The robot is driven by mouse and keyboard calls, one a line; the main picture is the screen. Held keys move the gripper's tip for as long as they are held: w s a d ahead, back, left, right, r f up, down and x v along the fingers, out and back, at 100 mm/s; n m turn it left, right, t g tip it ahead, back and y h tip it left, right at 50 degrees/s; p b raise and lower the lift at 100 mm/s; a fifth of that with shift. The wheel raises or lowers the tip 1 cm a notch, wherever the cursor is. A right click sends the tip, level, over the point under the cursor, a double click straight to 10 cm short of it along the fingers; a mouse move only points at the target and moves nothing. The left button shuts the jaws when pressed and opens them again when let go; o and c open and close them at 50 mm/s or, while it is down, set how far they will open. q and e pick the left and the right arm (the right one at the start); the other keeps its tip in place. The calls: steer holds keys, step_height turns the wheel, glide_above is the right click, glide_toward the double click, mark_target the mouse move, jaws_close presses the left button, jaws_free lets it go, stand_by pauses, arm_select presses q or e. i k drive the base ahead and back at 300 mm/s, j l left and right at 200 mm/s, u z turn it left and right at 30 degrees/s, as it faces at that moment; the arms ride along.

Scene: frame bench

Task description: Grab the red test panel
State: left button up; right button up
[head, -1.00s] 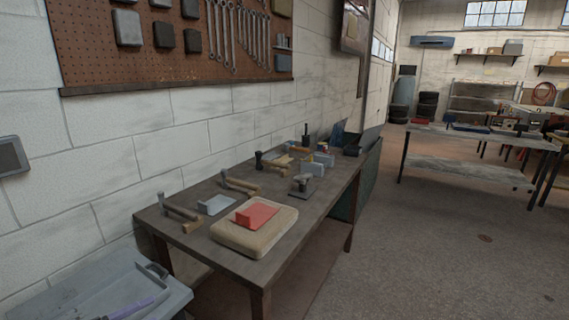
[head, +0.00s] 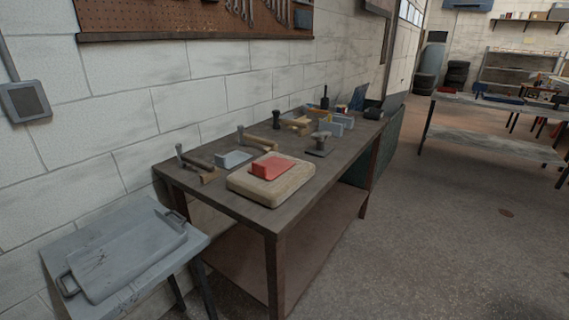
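The red test panel (head: 272,167) lies on a beige padded block (head: 247,185) near the front of the workbench (head: 245,208). It looks like a flat plate with a raised edge at its left side. Neither of my grippers is in the head view.
A grey stand with a handled tray (head: 129,262) is at the lower left. A grey plate (head: 232,159), hammer-like tools (head: 199,170) and a dark stand (head: 319,146) share the bench. Another table (head: 483,134) stands at the right. Open floor (head: 430,240) lies right of the bench.

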mark_target(272, 163)
steer(key=i+l+u, duration=0.15)
steer(key=l+u, duration=0.2)
steer(key=i+l+u, duration=0.1)
steer(key=l+u, duration=0.6)
steer(key=i, duration=0.05)
